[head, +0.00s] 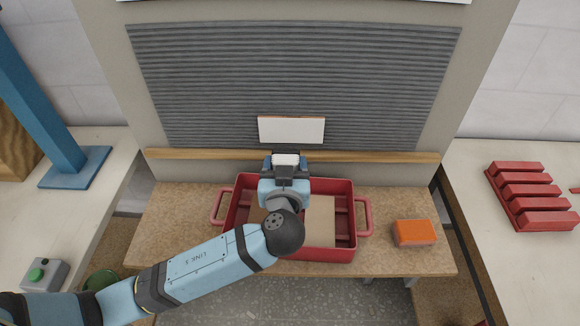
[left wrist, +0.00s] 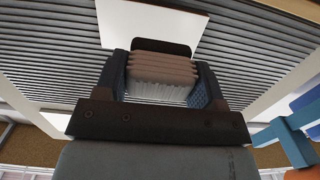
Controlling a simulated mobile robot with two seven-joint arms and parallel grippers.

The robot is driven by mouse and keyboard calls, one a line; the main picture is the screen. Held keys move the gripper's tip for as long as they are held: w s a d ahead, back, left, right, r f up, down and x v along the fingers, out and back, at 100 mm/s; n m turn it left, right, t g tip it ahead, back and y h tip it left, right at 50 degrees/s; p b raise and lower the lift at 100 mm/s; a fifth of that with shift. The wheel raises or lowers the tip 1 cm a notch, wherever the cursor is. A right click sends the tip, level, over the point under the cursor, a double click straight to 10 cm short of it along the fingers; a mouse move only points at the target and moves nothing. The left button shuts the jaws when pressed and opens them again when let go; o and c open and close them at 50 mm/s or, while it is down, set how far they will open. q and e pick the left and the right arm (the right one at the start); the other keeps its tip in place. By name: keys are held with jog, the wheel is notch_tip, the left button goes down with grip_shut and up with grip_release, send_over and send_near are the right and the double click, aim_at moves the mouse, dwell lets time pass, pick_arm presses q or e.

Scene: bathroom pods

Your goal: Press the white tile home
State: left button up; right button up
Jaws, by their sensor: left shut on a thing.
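The white tile (head: 291,130) is against the grey ridged wall panel (head: 200,80), just above a wooden ledge (head: 380,156). A thin brown edge shows along its top. In the left wrist view the tile (left wrist: 115,22) is behind the gripper and partly hidden. My left gripper (head: 286,161) is just below and in front of the tile. It is shut on a pale ribbed block (left wrist: 162,72), with a blue finger at each side. I cannot tell whether the block touches the tile. My right gripper is not in view.
A red tray (head: 345,190) with handles stands on the bench below, partly under my left arm, with a tan board (head: 320,222) inside. An orange sponge-like block (head: 414,232) lies to its right. A red ribbed rack (head: 530,195) is at far right, a blue stand (head: 70,160) at left.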

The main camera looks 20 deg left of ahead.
aim_at(290, 150)
pick_arm(q)
jog(key=shift+s+d+r, duration=0.1)
jog(key=shift+d+r, duration=0.1)
jog(key=shift+d, duration=0.25)
jog(key=shift+d+r+t, duration=0.15)
jog(key=shift+r+t, duration=0.05)
jog(key=shift+t, duration=0.1)
jog(key=shift+w+r, duration=0.1)
jog(key=shift+w, duration=0.1)
jog(key=x, duration=0.3)
jog(key=shift+w+a+p, duration=0.1)
jog(key=shift+a+p, duration=0.1)
jog(key=shift+p, duration=0.1)
jog(key=shift+x, duration=1)
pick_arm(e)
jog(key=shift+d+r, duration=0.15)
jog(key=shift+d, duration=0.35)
pick_arm(q)
jog(key=shift+w, duration=0.1)
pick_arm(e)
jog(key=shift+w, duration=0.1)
pick_arm(q)
jog(key=shift+w+a, duration=0.1)
jog(key=shift+w, duration=0.4)
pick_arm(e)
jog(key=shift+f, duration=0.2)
pick_arm(q)
jog(key=shift+w+a+r, duration=0.1)
jog(key=shift+w+a, duration=0.05)
